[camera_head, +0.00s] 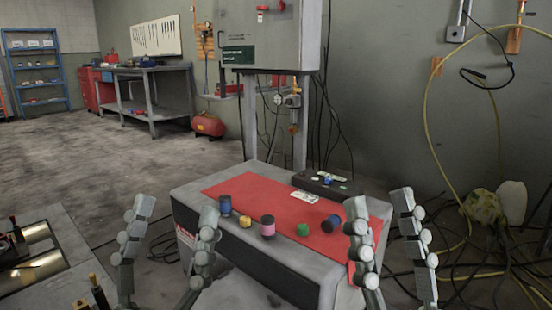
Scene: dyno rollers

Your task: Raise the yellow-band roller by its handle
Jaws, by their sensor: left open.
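At the bottom left, a grey dyno bed (60,232) holds shiny metal rollers (38,232). Another dark handle with a reddish part (15,228) stands further left. I cannot clearly tell which roller carries the yellow band. My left gripper (177,206) is open and empty, right of the yellow-tipped handle and apart from it in the picture. My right gripper (380,200) has its fingers spread and is empty, in front of the right end of the grey cabinet.
The grey cabinet (185,190) with a red mat (270,200) stands in the middle, with several small coloured cylinders on it. A black box (345,188) lies at its back. Cables and a yellow hose (430,125) clutter the right.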

